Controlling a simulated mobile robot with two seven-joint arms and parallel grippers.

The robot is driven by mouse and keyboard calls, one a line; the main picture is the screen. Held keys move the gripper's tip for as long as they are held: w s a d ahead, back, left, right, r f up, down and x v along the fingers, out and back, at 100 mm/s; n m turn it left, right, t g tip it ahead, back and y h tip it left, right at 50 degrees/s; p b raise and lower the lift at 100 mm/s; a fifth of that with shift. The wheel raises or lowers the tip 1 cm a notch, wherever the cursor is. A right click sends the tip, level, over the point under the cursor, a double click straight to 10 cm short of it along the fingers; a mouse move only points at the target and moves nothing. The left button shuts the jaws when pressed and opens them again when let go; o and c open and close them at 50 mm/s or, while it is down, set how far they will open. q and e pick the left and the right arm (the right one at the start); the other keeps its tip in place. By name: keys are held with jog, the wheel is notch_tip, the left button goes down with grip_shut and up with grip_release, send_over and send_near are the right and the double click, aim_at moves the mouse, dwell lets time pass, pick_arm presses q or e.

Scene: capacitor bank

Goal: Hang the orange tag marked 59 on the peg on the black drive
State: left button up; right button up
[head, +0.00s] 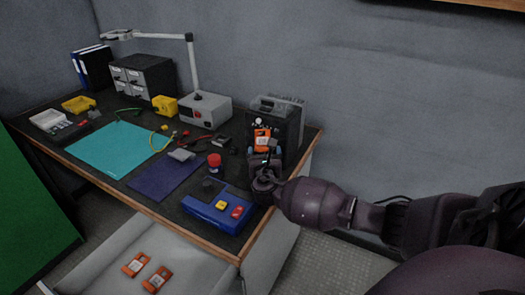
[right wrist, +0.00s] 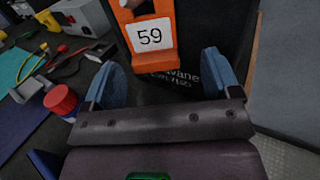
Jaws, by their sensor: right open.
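The orange tag marked 59 (head: 262,138) is against the front of the black drive (head: 289,130). In the right wrist view the tag (right wrist: 149,37) hangs upright, with a pale peg end (right wrist: 130,3) at its top. The peg also shows as a light dot (head: 258,121) in the head view. My right gripper (head: 263,151) is just in front of and below the tag. In the right wrist view its blue fingers (right wrist: 160,76) are spread wide with nothing between them, apart from the tag. My left gripper is out of view.
Two other orange tags (head: 135,264) (head: 157,279) lie in the open drawer (head: 205,270). A grey power supply (head: 207,108) stands left of the drive.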

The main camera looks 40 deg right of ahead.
jog(key=p+v, duration=0.1)
jog(key=v, duration=0.7)
jog(key=shift+a+r+p, duration=0.15)
jog(key=shift+a+p, duration=0.25)
jog(key=shift+a, duration=0.1)
jog(key=shift+s+a, duration=0.3)
jog(key=shift+s, duration=0.05)
jog(key=shift+s+a+f, duration=0.1)
jog(key=shift+s+f, duration=0.05)
jog(key=shift+f, duration=0.05)
